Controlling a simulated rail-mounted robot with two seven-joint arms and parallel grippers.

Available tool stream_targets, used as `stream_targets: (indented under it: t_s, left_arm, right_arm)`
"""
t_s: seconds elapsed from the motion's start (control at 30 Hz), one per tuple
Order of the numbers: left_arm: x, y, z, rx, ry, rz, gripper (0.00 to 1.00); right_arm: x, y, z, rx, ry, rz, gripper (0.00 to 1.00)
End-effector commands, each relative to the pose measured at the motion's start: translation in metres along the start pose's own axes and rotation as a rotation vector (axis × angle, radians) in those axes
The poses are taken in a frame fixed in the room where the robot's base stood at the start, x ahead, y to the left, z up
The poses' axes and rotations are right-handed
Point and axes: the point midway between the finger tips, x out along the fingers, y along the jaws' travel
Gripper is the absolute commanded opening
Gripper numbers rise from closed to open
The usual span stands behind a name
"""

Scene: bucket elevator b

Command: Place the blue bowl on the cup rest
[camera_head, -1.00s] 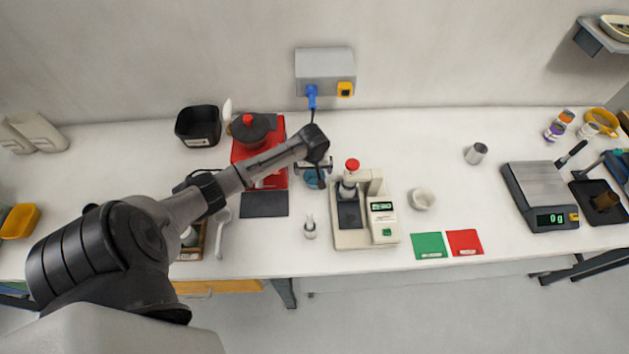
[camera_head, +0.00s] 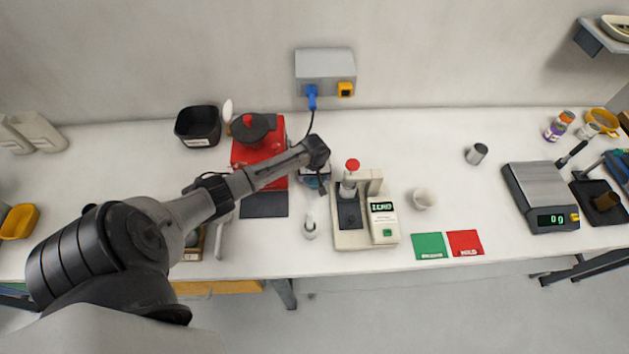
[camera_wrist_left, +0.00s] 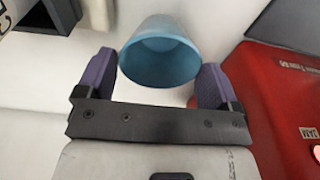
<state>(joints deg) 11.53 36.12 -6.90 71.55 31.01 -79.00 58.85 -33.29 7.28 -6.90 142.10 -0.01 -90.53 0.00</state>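The blue bowl (camera_wrist_left: 160,60) shows in the left wrist view, between the two purple-grey fingers of my left gripper (camera_wrist_left: 159,72). The fingers stand wide apart, one on each side of the bowl, with narrow gaps seeming to remain. In the head view my left gripper (camera_head: 315,178) is low over the table, mostly covering the bowl, left of a beige machine (camera_head: 383,238). This machine has a dark pad (camera_head: 349,214) under a red-topped part; I cannot tell for certain that the pad is the cup rest. My right gripper is not in view.
A red machine (camera_head: 242,153) stands close to the left gripper, and shows at the right of the wrist view. A small white bottle (camera_head: 310,229) stands between gripper and beige machine. A white cup (camera_head: 423,199) is right of that machine. The table centre-right is mostly clear.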

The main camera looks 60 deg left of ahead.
Motion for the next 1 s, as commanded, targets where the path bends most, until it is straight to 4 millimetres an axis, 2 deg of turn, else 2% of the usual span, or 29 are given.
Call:
stream_targets:
  t_s: [0.07, 0.37, 0.53, 0.67, 1.0]
  left_arm:
    - [0.0, 0.0, 0.0, 0.0, 0.0, 0.0, 0.79]
    - [0.0, 0.0, 0.0, 0.0, 0.0, 0.0, 0.5]
    - [-0.001, 0.0, 0.0, 0.0, 0.0, 0.0, 0.5]
    - [-0.01, 0.0, -0.002, 0.0, 0.001, 0.002, 0.5]
    - [-0.067, 0.0, -0.009, 0.0, 0.002, 0.002, 0.5]
  right_arm:
    - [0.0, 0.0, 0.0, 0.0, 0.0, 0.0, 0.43]
    - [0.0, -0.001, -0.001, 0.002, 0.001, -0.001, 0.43]
    - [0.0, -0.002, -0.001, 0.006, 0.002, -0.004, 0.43]
    - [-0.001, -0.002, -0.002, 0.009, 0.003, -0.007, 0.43]
    - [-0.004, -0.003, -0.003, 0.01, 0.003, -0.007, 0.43]
